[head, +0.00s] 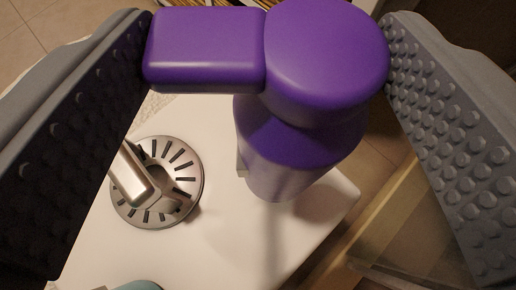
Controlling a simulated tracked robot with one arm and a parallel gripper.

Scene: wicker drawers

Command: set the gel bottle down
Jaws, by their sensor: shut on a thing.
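The gel bottle (300,155) is purple, with a rounded pump head and a wide spout pointing left. My gripper (267,60) is shut on its pump head, with one studded grey finger at the spout's left end and the other at the head's right side. I look down on the bottle from above, and its base is partly hidden by its own upper part. It is over the right part of a white surface (235,245), close to the right edge. I cannot tell whether its base touches the surface.
A round slotted metal piece (185,200) with a metal bar over it is left of the bottle. A teal thing (140,286) shows at the bottom edge. Tiled floor (385,150) lies beyond the right edge. Wicker shows at the top.

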